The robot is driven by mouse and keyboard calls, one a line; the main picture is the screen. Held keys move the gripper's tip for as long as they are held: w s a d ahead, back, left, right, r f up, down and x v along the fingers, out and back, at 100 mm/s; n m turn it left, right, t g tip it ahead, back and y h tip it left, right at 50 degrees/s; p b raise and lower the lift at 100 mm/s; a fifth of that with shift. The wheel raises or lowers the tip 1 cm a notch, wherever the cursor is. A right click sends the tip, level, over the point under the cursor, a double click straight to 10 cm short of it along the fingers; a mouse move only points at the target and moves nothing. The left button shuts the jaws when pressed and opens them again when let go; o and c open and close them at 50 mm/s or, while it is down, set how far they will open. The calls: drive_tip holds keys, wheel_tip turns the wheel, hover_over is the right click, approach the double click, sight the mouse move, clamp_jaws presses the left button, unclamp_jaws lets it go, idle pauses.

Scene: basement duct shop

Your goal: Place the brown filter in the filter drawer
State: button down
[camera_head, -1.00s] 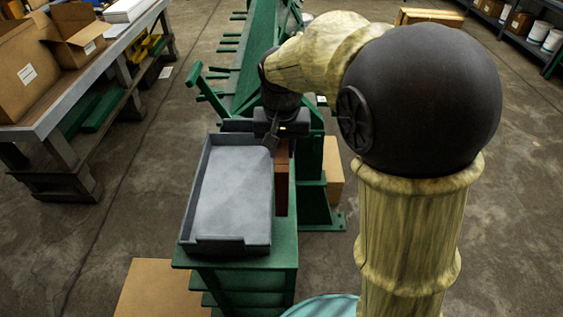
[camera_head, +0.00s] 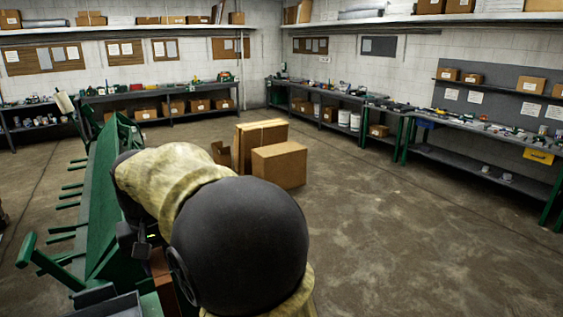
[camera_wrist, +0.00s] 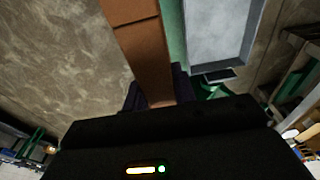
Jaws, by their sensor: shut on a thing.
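The brown filter (camera_wrist: 142,50) is a long brown block. My gripper (camera_wrist: 158,98) is shut on its near end in the wrist view. In the head view, a small part of the filter (camera_head: 162,278) shows beside my arm, and my gripper (camera_head: 135,245) is mostly hidden behind my arm. A shallow grey open tray (camera_wrist: 222,30), which looks like the filter drawer, lies beside the filter in the wrist view, to its right. Only its edge (camera_head: 110,306) shows at the bottom of the head view. The filter is outside the tray.
A long green machine (camera_head: 98,205) with side arms runs away on the left. Cardboard boxes (camera_head: 279,165) stand on the floor beyond my arm. Workbenches (camera_head: 480,125) line the right and back walls. The concrete floor (camera_head: 400,225) at the right is clear.

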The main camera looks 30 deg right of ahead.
drive_tip(key=d+r+p, duration=0.3)
drive_tip(key=d+r, duration=0.5)
drive_tip(key=r, duration=0.5)
drive_tip(key=s+d+r+p, duration=0.3)
drive_tip(key=d+r, duration=0.3)
drive_tip(key=r, duration=0.5)
drive_tip(key=s+d+r+p, duration=0.3)
drive_tip(key=s+d+r, duration=0.3)
drive_tip(key=r, duration=0.6)
drive_tip(key=shift+n, duration=0.4)
drive_tip(key=shift+w+d, duration=0.1)
drive_tip(key=shift+d, duration=0.1)
